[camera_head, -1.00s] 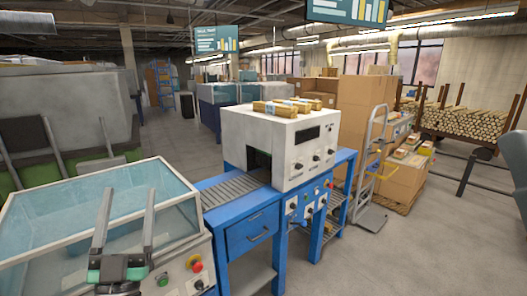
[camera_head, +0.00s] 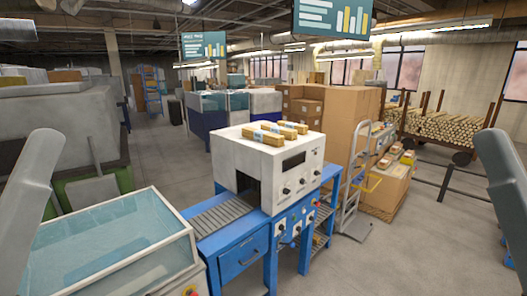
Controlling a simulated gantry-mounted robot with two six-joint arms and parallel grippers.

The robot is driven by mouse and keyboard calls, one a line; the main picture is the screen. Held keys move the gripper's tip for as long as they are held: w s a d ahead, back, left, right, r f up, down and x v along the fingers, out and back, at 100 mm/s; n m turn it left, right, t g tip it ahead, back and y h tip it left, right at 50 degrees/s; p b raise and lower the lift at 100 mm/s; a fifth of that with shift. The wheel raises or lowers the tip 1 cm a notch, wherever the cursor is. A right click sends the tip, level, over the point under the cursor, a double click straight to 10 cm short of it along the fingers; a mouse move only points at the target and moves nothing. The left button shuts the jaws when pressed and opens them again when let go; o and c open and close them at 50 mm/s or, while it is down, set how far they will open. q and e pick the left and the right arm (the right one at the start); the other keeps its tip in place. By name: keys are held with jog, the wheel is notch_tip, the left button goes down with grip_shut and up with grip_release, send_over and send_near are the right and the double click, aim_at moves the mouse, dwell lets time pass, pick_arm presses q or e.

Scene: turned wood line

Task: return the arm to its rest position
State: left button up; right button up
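A grey link of my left arm (camera_head: 30,195) stands raised along the left edge of the picture. A grey link of my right arm (camera_head: 508,190) stands raised along the right edge, in much the same pose. Neither gripper shows in the picture, so their fingers and anything in them are hidden. No arm part lies over the machines in the middle.
A clear-lidded machine (camera_head: 110,245) is at lower left, beside a blue roller table (camera_head: 240,258). A white box machine (camera_head: 268,165) carries several small wooden packs (camera_head: 262,137). A hand truck (camera_head: 352,200) and cardboard boxes (camera_head: 346,125) stand right.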

notch_tip(320, 180, up, 26)
jog(key=p, duration=2.2)
jog(key=shift+f, duration=0.15)
